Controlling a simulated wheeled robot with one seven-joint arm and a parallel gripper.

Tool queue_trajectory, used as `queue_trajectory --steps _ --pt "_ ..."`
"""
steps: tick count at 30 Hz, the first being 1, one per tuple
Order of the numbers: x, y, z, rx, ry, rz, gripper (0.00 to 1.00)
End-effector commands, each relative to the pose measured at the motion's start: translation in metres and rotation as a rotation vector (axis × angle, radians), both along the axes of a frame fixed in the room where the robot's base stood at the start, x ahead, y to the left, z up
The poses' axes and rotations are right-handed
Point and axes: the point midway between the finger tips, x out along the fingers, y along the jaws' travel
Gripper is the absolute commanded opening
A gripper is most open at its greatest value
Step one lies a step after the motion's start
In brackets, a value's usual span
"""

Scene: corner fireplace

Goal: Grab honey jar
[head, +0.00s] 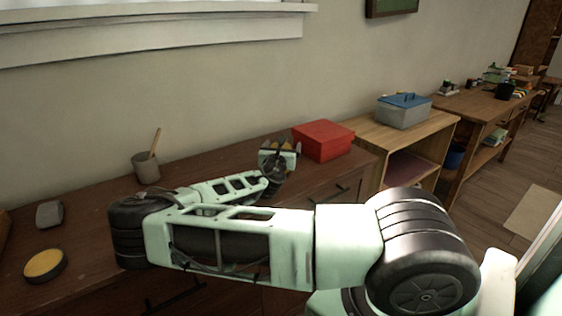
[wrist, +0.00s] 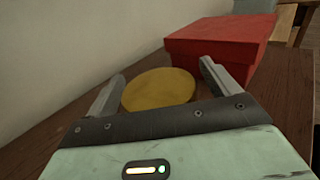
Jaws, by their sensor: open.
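A round yellow top (wrist: 158,90), which looks like the honey jar's lid, shows in the wrist view between my two fingers. The fingers are spread, one on each side of it, with no clear contact. The jar's body below the top is hidden behind my gripper's front. In the head view my gripper (head: 281,148) is over the dark wooden cabinet, just left of the red box, and it mostly hides the jar. My gripper is open.
A red box (head: 323,140) stands close to the right of my gripper; it also shows in the wrist view (wrist: 222,45). The wall is behind. A grey cup (head: 146,168) with a stick and a flat yellow-topped tin (head: 45,264) stand farther left on the cabinet (head: 95,212).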

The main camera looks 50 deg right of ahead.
Motion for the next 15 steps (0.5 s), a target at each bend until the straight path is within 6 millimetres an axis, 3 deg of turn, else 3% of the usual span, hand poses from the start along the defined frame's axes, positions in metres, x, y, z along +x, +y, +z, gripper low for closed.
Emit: queue_trajectory --steps 3,9,10,15 --pt "0.0 0.0004 -0.0002 0.0 0.0 0.0 0.88" --pt "0.0 0.0006 -0.0002 0.0 0.0 0.0 0.32" --pt "0.0 0.0006 -0.0002 0.0 0.0 0.0 0.28" --pt "0.0 0.0006 0.0007 0.0 -0.001 0.0 0.27"
